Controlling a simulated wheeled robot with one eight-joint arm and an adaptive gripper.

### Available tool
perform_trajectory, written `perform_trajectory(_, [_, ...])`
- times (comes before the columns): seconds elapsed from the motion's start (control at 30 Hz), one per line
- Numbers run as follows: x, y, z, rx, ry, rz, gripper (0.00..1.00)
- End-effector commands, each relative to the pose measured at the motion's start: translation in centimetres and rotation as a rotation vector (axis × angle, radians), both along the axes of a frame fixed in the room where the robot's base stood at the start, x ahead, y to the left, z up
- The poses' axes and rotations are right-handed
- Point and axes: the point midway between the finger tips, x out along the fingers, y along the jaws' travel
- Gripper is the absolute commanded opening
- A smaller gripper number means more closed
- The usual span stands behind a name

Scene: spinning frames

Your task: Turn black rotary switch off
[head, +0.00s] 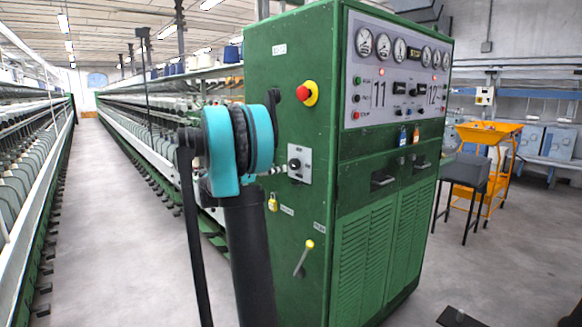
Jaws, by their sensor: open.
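The black rotary switch (295,163) sits on a small grey plate on the left face of the green cabinet (340,190). Its exact pointer position is too small to read. My gripper (278,170) shows only as a small grey-and-dark end just left of the switch plate, mostly hidden behind my teal and black arm joint. It is open. It appears close to the switch, but I cannot tell whether it touches.
A yellow padlock (272,202) and a yellow-knobbed lever (304,257) are below. Long spinning frames (150,110) stand left; the grey floor aisle (100,210) is clear.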

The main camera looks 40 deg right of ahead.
Motion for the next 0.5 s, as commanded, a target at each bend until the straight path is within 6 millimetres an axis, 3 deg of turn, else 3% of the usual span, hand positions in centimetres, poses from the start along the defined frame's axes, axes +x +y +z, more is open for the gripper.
perform_trajectory(0.2, [0.0,-4.3,0.0,0.001,0.0,-0.003,0.61])
perform_trajectory(0.5, [0.1,-7.5,0.0,0.001,0.0,-0.001,0.61])
